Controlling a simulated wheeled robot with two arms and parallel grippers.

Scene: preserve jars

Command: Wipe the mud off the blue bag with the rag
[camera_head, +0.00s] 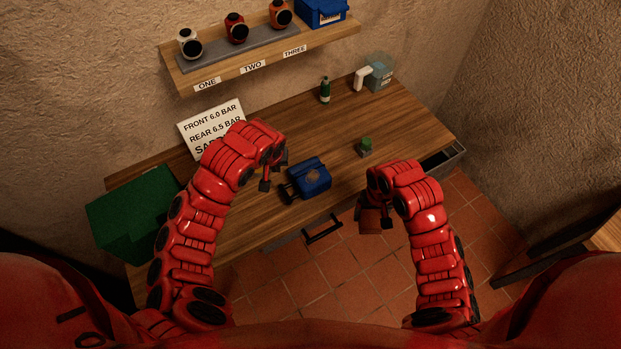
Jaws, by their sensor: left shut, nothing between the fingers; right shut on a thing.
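The blue bag (318,187) lies on the wooden table in front of me, with a brown mud patch on its top. My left gripper (274,184) is shut and empty, above the table just left of the bag and apart from it. My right gripper (376,224) is right of the bag, by the table's front edge. It is shut on a brownish cloth, which looks like the rag (369,221). The arm partly hides the cloth.
A green bin (130,220) stands at the left. A small green-topped block (365,146), a green bottle (325,90) and a clear blue container (379,76) are farther back. A sign (208,122) leans behind my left arm. A shelf (255,68) is above. An open drawer (442,160) is at right.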

